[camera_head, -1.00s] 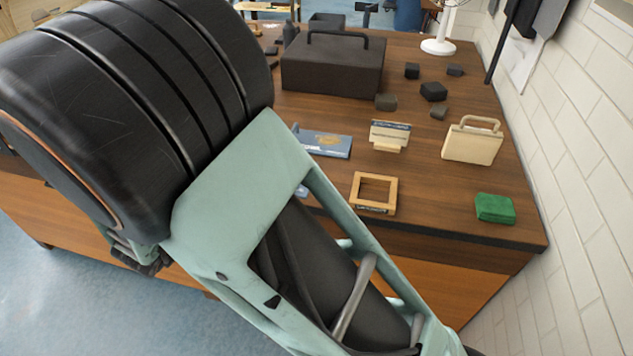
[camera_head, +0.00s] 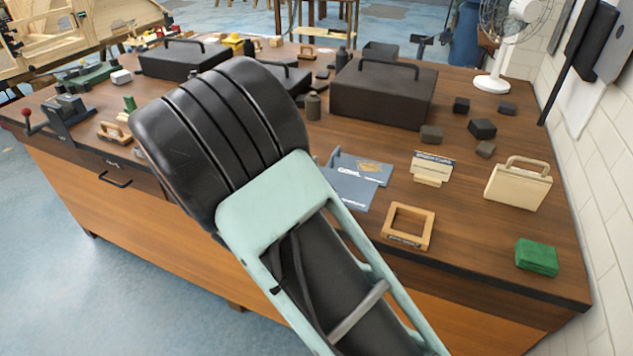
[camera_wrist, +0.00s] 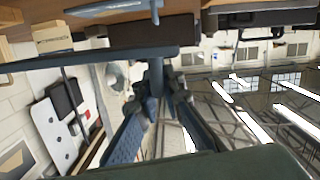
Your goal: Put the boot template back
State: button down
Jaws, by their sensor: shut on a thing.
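My gripper (camera_wrist: 157,72) is shut on a flat blue-grey plate, which I take for the boot template (camera_wrist: 85,62). In the wrist view the plate shows nearly edge-on and reaches left from the fingers. In the head view it appears as a blue-grey plate (camera_head: 348,188) with pale lettering, just right of my arm, which hides the gripper and part of the plate. Another blue-grey plate (camera_head: 372,169) with a brown mark lies on the table behind it. I cannot tell the height of the held plate above the table.
On the wooden table (camera_head: 480,240) stand a square wooden frame (camera_head: 428,232), a label stand (camera_head: 433,168), a cream case (camera_head: 517,187) and a green block (camera_head: 537,257). A large dark case (camera_head: 383,95) and several dark blocks are behind. A fan (camera_head: 492,84) stands near the wall.

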jog(key=w+f, duration=0.1)
jog(key=w+d+f, duration=0.1)
jog(key=f, duration=0.2)
jog(key=shift+w+d, duration=0.3)
jog(key=shift+w, duration=0.1)
jog(key=f, duration=0.2)
jog(key=shift+w+d+f, duration=0.15)
jog(key=shift+w+f, duration=0.15)
jog(key=shift+f, duration=0.55)
jog(key=c, duration=2.4)
grip_release()
jog(key=shift+s+f, duration=0.1)
jog(key=shift+f, duration=0.1)
jog(key=o, duration=0.3)
jog(key=shift+r, duration=0.1)
jog(key=shift+s, duration=0.1)
jog(key=v, duration=1.2)
jog(key=shift+b, duration=0.4)
